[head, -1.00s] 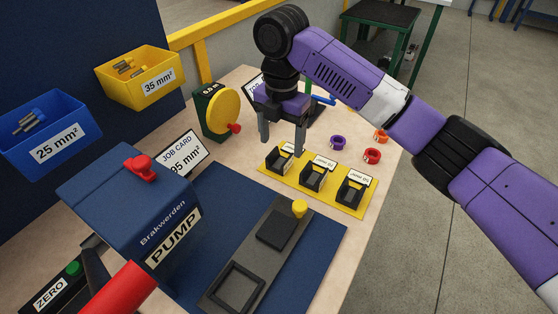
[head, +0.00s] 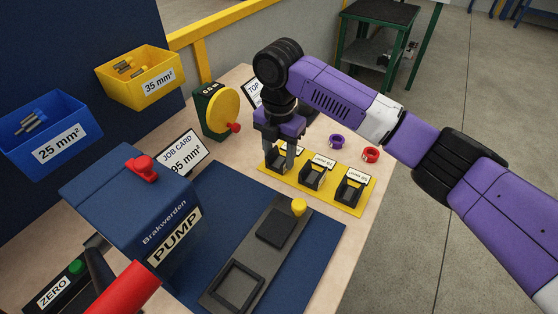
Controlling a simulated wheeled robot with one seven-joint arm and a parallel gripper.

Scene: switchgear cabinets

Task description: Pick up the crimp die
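The black dies sit in a row on a yellow rack (head: 325,192), each with a small white label whose text I cannot read. The middle die (head: 313,176) and the right die (head: 350,191) are in clear view. The left die (head: 275,166) is partly hidden by my gripper (head: 281,160). My gripper points down at the left die, with its fingertips low around or beside it. I cannot tell whether the fingers touch the die or have shut on it.
A blue pump box (head: 130,210) with a red knob stands left, near a job card (head: 183,153). A dark plate with a yellow knob (head: 299,207) lies on a blue mat (head: 318,245). Purple (head: 336,141) and red (head: 371,154) rings lie behind the rack. A yellow wheel (head: 222,113) stands behind.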

